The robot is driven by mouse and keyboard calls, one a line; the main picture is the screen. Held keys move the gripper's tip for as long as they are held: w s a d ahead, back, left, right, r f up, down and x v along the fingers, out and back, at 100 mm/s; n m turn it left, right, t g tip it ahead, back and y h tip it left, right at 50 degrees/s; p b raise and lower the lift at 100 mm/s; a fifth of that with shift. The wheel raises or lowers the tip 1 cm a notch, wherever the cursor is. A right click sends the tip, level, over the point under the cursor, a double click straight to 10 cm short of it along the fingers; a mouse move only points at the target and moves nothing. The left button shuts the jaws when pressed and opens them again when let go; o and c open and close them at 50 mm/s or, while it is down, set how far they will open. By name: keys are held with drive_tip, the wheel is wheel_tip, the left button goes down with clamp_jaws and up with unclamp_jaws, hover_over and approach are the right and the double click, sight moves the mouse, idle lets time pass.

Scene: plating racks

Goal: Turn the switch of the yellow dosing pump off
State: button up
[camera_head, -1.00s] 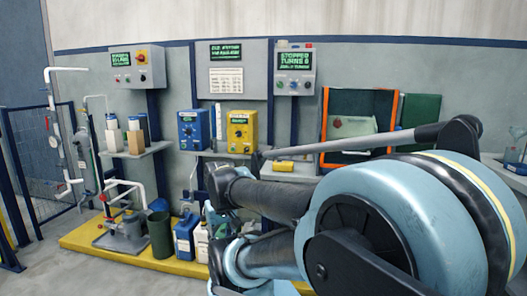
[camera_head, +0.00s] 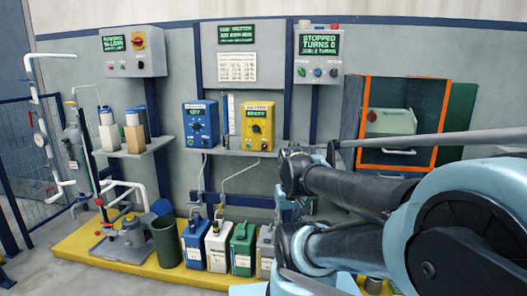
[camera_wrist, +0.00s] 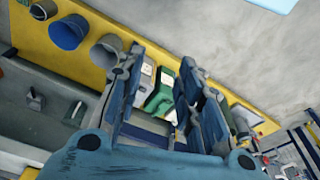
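The yellow dosing pump (camera_head: 258,126) stands on the middle wall shelf in the head view, right of a blue pump (camera_head: 201,124). Its front shows a lit green display and a dark round knob (camera_head: 256,128). A separate switch and its setting are too small to tell. In the wrist view my gripper (camera_wrist: 162,68) has its blue-grey fingers apart with nothing held between them. It points toward canisters on the yellow floor platform, and the yellow pump is not seen there. In the head view my arm is right of and below the pump.
Below the shelf, several canisters and a dark green bin (camera_head: 166,241) stand on the yellow platform (camera_head: 82,241). Control boxes (camera_head: 316,56) hang above. An orange-framed cabinet (camera_head: 402,125) is on the right. Thin hoses run below the pumps.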

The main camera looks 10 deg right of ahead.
sight(264, 148)
drive_tip(key=o, duration=0.4)
drive_tip(key=shift+s+r, duration=0.1)
drive_tip(key=shift+s, duration=0.05)
drive_tip(key=shift+o, duration=0.4)
drive_tip(key=shift+s+d+r, duration=0.1)
drive_tip(key=shift+s+r, duration=0.05)
drive_tip(key=shift+r, duration=0.15)
drive_tip(key=w+d+r+n+t+h, duration=0.1)
drive_tip(key=w+d+r+t+h, duration=0.2)
drive_tip(key=w, duration=0.8)
drive_tip(key=w+d+r+h, duration=0.1)
drive_tip(key=w+r+h, duration=0.3)
drive_tip(key=w, duration=0.8)
drive_tip(key=w+a+r+n+t+h, duration=0.15)
drive_tip(key=w+a+t, duration=0.25)
drive_tip(key=w+a, duration=0.45)
drive_tip(key=w+a+r+n+t+h, duration=0.1)
drive_tip(key=w+a+r+t, duration=0.15)
drive_tip(key=w+a, duration=0.6)
drive_tip(key=shift+t, duration=0.25)
drive_tip(key=x, duration=2.1)
drive_tip(key=shift+w+d+r, duration=0.1)
drive_tip(key=shift+d+r, duration=0.05)
drive_tip(key=shift+r, duration=0.15)
drive_tip(key=c, duration=1.1)
